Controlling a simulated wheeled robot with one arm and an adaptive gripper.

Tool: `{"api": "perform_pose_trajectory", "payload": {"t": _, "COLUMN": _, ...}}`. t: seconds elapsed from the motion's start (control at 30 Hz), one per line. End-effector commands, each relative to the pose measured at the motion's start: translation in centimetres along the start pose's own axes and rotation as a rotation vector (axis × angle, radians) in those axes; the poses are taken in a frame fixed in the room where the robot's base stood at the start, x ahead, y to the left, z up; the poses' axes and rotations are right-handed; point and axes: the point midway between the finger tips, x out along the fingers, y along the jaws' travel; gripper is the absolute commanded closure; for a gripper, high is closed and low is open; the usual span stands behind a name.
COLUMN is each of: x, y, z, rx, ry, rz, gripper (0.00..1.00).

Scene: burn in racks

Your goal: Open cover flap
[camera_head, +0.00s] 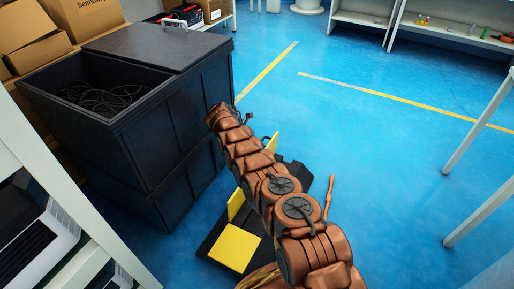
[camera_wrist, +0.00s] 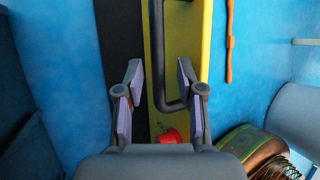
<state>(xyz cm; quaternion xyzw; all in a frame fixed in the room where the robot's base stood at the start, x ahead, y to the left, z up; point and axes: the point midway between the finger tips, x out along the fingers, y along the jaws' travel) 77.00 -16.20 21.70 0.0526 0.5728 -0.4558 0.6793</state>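No part is clearly recognisable as the cover flap. A large black bin (camera_head: 150,125) stands at the left in the head view; a flat dark lid (camera_head: 155,45) covers its back part, and its front part is open. My gripper (camera_wrist: 159,72) is open and empty in the wrist view, with pale purple pads apart. Beyond the fingers are a yellow panel (camera_wrist: 183,40) and a dark U-shaped bar (camera_wrist: 157,60). One leg of the bar shows between the fingers; contact is not visible. The gripper's fingers cannot be made out in the head view.
Black cables (camera_head: 100,98) lie in the bin. Cardboard boxes (camera_head: 35,40) stand behind it, and a white rack (camera_head: 75,215) is at the near left. White shelves (camera_head: 450,35) stand at the back. The blue floor (camera_head: 400,140) at the right is mostly clear.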

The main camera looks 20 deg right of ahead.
Motion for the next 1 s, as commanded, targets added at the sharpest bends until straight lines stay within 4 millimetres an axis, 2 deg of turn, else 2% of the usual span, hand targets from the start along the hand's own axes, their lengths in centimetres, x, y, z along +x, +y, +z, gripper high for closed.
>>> {"api": "perform_pose_trajectory", "payload": {"t": 0.17, "x": -1.5, "y": 0.1, "z": 0.1, "rx": 0.000, "ry": -0.003, "rz": 0.003, "gripper": 0.62}}
{"api": "perform_pose_trajectory", "payload": {"t": 0.5, "x": -6.2, "y": 0.1, "z": -0.1, "rx": -0.001, "ry": 0.000, "rz": 0.001, "gripper": 0.62}}
{"api": "perform_pose_trajectory", "payload": {"t": 0.6, "x": -7.0, "y": 0.1, "z": -0.2, "rx": -0.002, "ry": 0.001, "rz": 0.000, "gripper": 0.62}}
{"api": "perform_pose_trajectory", "payload": {"t": 1.0, "x": -7.3, "y": 0.1, "z": -0.1, "rx": -0.002, "ry": 0.001, "rz": 0.000, "gripper": 0.62}}
